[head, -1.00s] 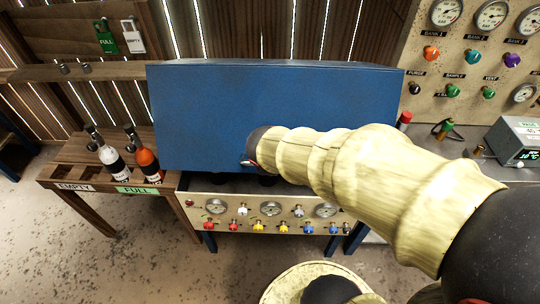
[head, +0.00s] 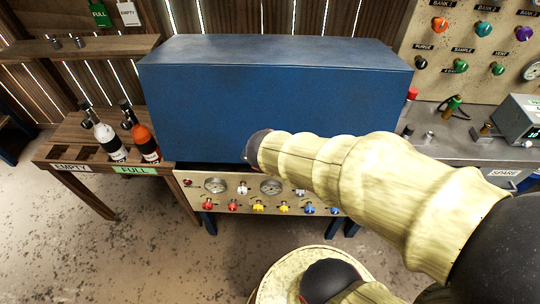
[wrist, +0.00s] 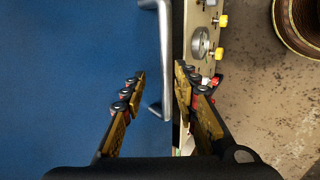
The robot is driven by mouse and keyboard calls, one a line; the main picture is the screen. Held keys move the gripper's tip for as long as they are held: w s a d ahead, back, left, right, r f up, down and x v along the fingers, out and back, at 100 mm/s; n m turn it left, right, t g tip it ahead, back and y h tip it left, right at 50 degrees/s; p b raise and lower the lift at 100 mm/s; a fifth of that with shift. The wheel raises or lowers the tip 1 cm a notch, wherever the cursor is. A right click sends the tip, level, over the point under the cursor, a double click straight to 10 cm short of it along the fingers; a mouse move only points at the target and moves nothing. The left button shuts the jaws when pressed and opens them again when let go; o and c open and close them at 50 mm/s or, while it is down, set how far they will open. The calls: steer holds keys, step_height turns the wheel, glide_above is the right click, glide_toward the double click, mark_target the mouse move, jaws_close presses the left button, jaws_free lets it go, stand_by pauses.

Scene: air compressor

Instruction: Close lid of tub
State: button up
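The tub's blue lid (head: 200,110) fills the middle of the head view, above the gauge panel. A narrow dark gap shows under its front lower edge at the left. In the wrist view the lid (wrist: 60,80) fills the left side, and its silver bar handle (wrist: 166,60) runs up and down near its edge. My gripper (wrist: 160,72) is open, one finger over the lid and one over the panel side, with the handle between them. I cannot tell whether either finger touches it. In the head view my arm hides the fingers.
The gauge panel (head: 243,188) with coloured knobs is just below the lid. A wooden rack (head: 75,150) with a white and an orange bottle stands left. A metal counter (head: 450,150) is at the right, and a round drum top (head: 275,275) stands in front.

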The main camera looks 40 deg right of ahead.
steer(key=v, duration=1.2)
